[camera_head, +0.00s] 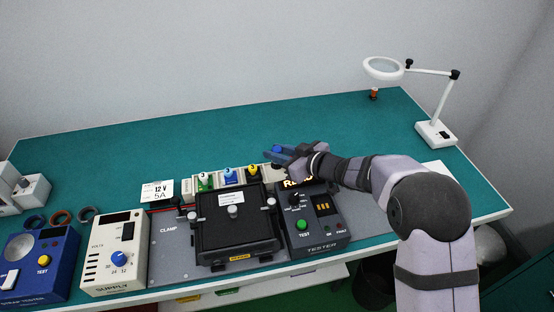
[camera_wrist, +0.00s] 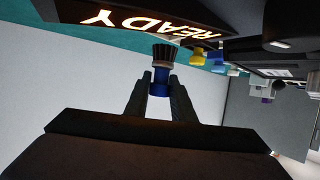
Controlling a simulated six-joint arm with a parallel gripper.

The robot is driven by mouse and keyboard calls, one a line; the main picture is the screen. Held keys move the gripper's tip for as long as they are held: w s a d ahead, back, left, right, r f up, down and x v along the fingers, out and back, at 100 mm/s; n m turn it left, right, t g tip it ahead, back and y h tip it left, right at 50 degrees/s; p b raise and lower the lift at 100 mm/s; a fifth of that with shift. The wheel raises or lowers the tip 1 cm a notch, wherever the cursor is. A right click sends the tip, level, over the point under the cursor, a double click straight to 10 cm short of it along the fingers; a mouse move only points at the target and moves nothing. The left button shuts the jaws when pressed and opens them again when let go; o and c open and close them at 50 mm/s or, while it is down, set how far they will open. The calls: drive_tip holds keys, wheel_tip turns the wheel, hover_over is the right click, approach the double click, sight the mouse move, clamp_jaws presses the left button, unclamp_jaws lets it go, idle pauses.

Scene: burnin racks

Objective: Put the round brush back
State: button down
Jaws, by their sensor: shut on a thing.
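The round brush (camera_wrist: 162,58) shows in the wrist view with dark bristles and a blue handle. My gripper (camera_wrist: 160,90) is shut on its blue handle, and the bristle end sticks out past the fingertips. In the head view my gripper (camera_head: 287,157) is behind the tester, at the right end of a pale rack (camera_head: 191,185) with numbered coloured knobs. A bit of blue (camera_head: 277,149) shows at the fingers there.
The tester (camera_head: 318,232) with its lit READY sign stands just in front of my gripper. A black clamp box (camera_head: 234,228), a supply unit (camera_head: 115,257) and a blue unit (camera_head: 40,267) line the front. A magnifier lamp (camera_head: 434,132) stands back right. The green bench behind is mostly clear.

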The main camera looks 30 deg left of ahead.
drive_tip(key=shift+f, duration=1.5)
drive_tip(key=shift+f, duration=0.15)
drive_tip(key=c, duration=1.5)
unclamp_jaws()
drive_tip(key=shift+r, duration=0.2)
drive_tip(key=b+v, duration=0.1)
drive_tip(key=v, duration=1.1)
drive_tip(key=shift+f, duration=0.1)
